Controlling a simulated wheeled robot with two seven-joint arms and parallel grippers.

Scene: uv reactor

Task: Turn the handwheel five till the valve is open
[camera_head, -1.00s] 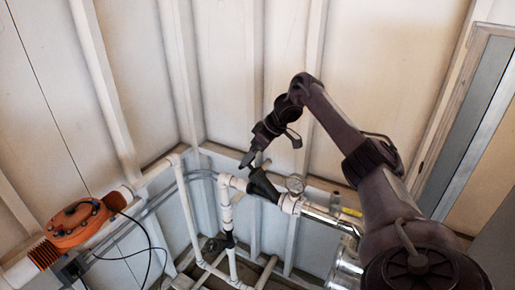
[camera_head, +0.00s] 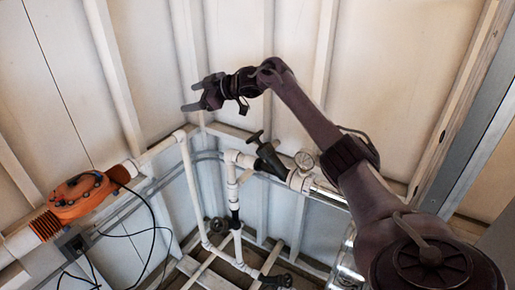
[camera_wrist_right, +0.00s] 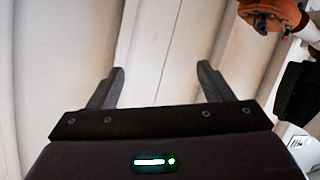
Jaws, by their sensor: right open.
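My right gripper (camera_head: 188,95) is open and empty, with its fingers pointing left in front of the pale wall. In the right wrist view its two fingers (camera_wrist_right: 160,70) stand wide apart with only wall between them. A black valve (camera_head: 268,158) with a dark handle on top (camera_head: 255,136) sits on the white pipe, below and right of the gripper and apart from it. Small dark handwheels show lower down, one by the pipes (camera_head: 218,225) and one at the bottom edge (camera_head: 278,280). No number is readable, so I cannot tell which is handwheel five. My left gripper is not in view.
A round gauge (camera_head: 305,160) stands beside the black valve. An orange housing (camera_head: 82,194) with black cables is on the left pipe; orange also shows in the right wrist view (camera_wrist_right: 272,12). White pipes fill the corner. Space around the gripper is clear.

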